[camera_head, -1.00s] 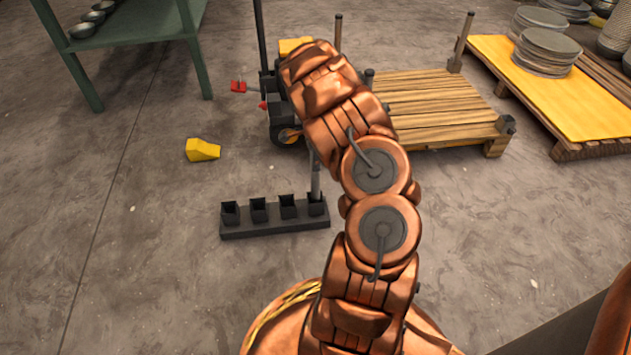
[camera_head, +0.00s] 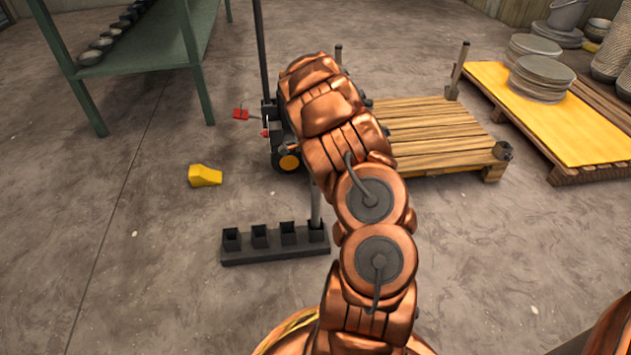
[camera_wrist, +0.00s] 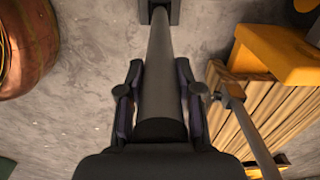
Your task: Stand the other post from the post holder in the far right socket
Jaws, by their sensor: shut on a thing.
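The black post holder (camera_head: 275,255) lies on the floor, a row of several square sockets. A grey post (camera_head: 316,205) stands upright in its right-end socket, its upper part hidden behind my arm. My gripper is hidden in the head view. In the wrist view my gripper (camera_wrist: 160,92) is shut on a grey post (camera_wrist: 159,55), whose far end meets a black socket (camera_wrist: 158,10) at the top edge. This appears to be the holder's post. The wooden pallet (camera_head: 430,135) has posts at its far left (camera_head: 338,55) and far right (camera_head: 457,70); its near right socket (camera_head: 502,150) is empty.
A pallet jack with a red handle (camera_head: 240,114) stands left of the pallet. A yellow block (camera_head: 205,175) lies on open floor.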

